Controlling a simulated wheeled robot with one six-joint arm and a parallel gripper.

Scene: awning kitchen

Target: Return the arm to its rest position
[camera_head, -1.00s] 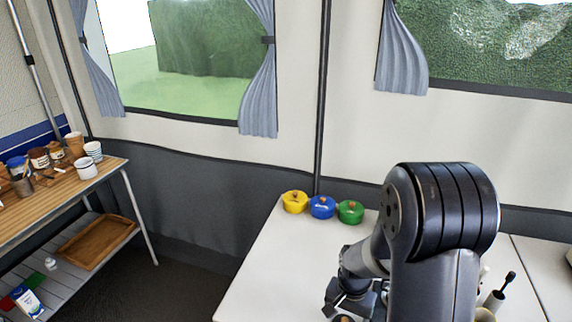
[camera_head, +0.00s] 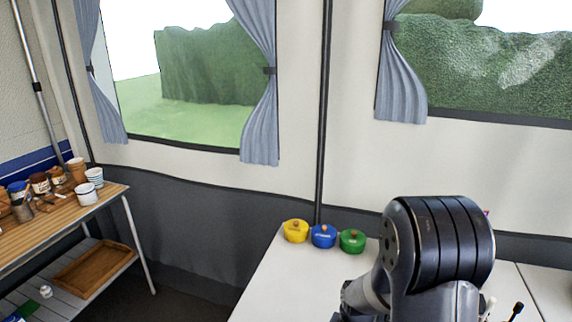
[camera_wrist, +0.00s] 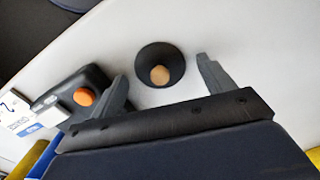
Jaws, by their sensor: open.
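My arm shows in the head view at the lower right, folded up in front of the white table (camera_head: 285,275). The head view cuts off the end of the arm, so the fingers are hidden there. In the wrist view my gripper (camera_wrist: 165,85) is open, with its two grey fingers spread apart. A dark round cup-like thing (camera_wrist: 148,57) with a tan centre stands on the white surface beyond and between the fingertips. I cannot tell how far it is from them. Nothing is held between the fingers.
Yellow (camera_head: 296,231), blue (camera_head: 323,236) and green (camera_head: 352,241) lidded pots stand along the table's back edge. A dark object with an orange knob (camera_wrist: 84,97) lies beside the left finger. A wooden shelf (camera_head: 60,230) with cups and jars stands at the left, across a floor gap.

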